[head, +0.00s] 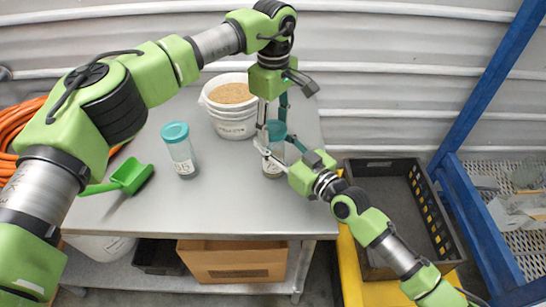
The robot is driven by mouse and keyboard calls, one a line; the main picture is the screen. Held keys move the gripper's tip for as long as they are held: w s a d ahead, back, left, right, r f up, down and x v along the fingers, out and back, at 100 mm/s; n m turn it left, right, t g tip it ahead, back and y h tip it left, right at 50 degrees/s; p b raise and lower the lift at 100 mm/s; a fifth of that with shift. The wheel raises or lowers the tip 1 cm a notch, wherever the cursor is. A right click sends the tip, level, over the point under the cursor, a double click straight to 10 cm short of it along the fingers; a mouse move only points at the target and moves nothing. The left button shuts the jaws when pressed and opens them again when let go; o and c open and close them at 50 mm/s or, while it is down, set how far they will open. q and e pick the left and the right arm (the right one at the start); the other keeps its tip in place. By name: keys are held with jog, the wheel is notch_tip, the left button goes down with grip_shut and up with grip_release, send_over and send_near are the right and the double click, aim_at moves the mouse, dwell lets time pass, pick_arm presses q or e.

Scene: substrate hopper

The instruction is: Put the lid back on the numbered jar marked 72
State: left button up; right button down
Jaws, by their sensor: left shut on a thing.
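A clear jar (273,168) stands on the grey table near its right edge, partly hidden by my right gripper. A teal lid (276,129) is at its mouth; I cannot tell whether it is seated or just above. My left gripper (272,122) points down from above, shut on the teal lid. My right gripper (277,152) comes in from the lower right with its fingers at the jar's upper body; its grip is unclear. Another jar (182,158) with a teal lid stands upright to the left. Its label is too small to read surely. No 72 is legible.
A white bucket (226,127) of tan grains stands behind the jars. A green scoop (130,177) lies on the table's left (225,215). The table's front middle is clear. A black crate (377,160) and blue rack (470,210) stand right; a cardboard box (235,250) sits below.

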pick_arm(q)
jog(key=m, duration=0.7)
jog(key=o, duration=1.2)
jog(key=shift+r, duration=2.3)
jog(key=shift+c, duration=0.2)
